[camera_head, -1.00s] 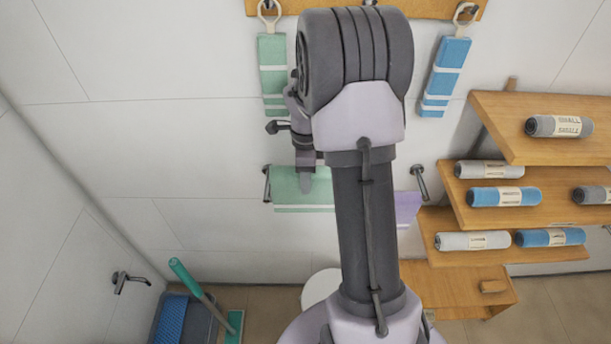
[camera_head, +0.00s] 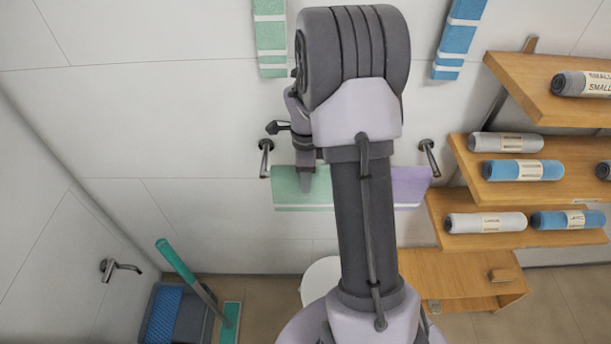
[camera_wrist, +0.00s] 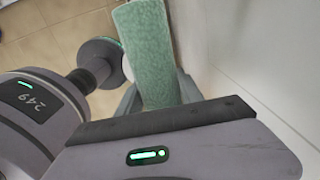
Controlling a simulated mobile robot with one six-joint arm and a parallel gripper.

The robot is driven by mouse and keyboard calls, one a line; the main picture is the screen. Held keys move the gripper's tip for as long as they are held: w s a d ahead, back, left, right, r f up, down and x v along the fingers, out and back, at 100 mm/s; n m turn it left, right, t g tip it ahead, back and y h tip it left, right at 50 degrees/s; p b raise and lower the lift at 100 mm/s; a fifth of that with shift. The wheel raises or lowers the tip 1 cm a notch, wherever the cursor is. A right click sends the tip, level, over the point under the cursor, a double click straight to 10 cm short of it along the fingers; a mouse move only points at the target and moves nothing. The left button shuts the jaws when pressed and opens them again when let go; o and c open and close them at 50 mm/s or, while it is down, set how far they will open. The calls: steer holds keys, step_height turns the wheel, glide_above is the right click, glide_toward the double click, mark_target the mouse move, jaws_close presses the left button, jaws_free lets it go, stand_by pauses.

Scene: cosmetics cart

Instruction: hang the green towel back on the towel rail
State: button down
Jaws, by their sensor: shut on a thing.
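The green towel (camera_head: 286,190) hangs from my gripper (camera_head: 306,184) in the head view, with a white stripe near its lower edge. My gripper is shut on it. The towel also fills the top middle of the wrist view (camera_wrist: 148,50), between the fingers (camera_wrist: 158,92). The towel rail shows by its left bracket (camera_head: 265,158) and right bracket (camera_head: 429,157); my arm hides its middle. The towel's top edge appears near the left bracket's lower end. I cannot tell whether it touches the rail.
A purple towel (camera_head: 411,186) hangs at the rail's right. A striped green towel (camera_head: 270,40) and a blue towel (camera_head: 458,40) hang higher. Wooden shelves (camera_head: 470,238) with rolled towels stand right. A tap (camera_head: 118,268) and a bucket (camera_head: 195,325) are lower left.

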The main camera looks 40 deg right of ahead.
steer(key=c, duration=0.7)
jaws_free()
step_height(320, 180, up, 18)
steer(key=p, duration=0.5)
steer(key=s+a+r+n+t+b, duration=0.1)
steer(key=s+a+n+b, duration=0.2)
steer(key=a+n, duration=0.3)
steer(key=s+a+r+n+t+b, duration=0.1)
steer(key=s+a+n+t+b, duration=0.2)
steer(key=a, duration=0.5)
steer(key=s+a+f+n+b, duration=0.1)
steer(key=s+a+n, duration=0.2)
steer(key=s+n, duration=0.1)
steer(key=s+a+f+n+t+y+b, duration=0.1)
steer(key=s+a+n+b, duration=0.1)
steer(key=s+a+n, duration=0.2)
steer(key=s+a+f+n+y+b, duration=0.1)
steer(key=s+a+n+b, duration=0.1)
steer(key=s+a+n, duration=0.2)
steer(key=shift+s+f+t, duration=0.3)
steer(key=shift+f+t, duration=0.1)
